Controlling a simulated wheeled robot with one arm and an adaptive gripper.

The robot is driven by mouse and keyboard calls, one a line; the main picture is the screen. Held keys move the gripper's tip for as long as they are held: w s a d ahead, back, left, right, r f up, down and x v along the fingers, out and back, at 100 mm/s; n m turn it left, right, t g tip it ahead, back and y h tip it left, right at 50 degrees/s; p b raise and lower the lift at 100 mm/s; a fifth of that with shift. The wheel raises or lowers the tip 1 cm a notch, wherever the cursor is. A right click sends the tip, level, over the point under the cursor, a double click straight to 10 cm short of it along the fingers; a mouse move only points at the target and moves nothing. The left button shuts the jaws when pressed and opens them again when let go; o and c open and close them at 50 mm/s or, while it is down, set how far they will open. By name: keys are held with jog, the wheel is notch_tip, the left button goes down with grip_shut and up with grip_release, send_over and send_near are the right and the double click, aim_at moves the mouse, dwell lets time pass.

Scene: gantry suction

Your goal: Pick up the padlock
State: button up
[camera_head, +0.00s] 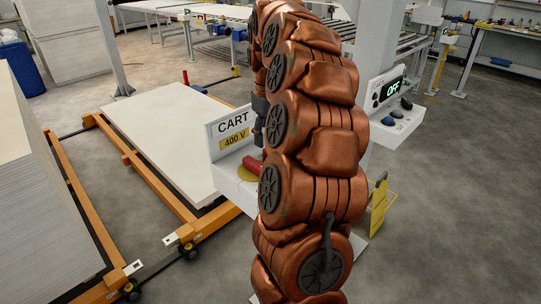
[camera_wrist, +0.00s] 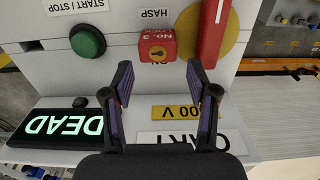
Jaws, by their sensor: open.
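The padlock (camera_wrist: 156,46) is a small red block marked "No. 3" with a brass keyhole face. It shows in the wrist view near the top centre, beside a label reading HASP. I cannot tell whether it hangs or lies there. My gripper (camera_wrist: 160,82) is open, with two dark fingers spread. The padlock shows beyond the fingertips, roughly in line with the gap between them, and nothing is between the fingers. In the head view my arm hides the padlock and my fingers.
A red handle (camera_wrist: 215,25) on a yellow disc stands close right of the padlock, and a green button (camera_wrist: 87,42) is to its left. A display (camera_wrist: 62,126) reads DEAD. In the head view, the CART sign (camera_head: 231,128) stands beside a pale slab (camera_head: 165,135) on an orange frame.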

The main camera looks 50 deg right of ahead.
jog(key=shift+s+d+f+p, duration=0.15)
jog(key=shift+f+p, duration=0.1)
jog(key=shift+f, duration=0.3)
jog(key=shift+s+a+f+p, duration=0.1)
jog(key=shift+f+p, duration=0.15)
jog(key=shift+f, duration=0.3)
jog(key=shift+s+d+f+p, duration=0.15)
jog(key=shift+f+p, duration=0.1)
jog(key=shift+f, duration=0.3)
jog(key=shift+f+p, duration=0.3)
jog(key=shift+f, duration=1.1)
jog(key=c, duration=1)
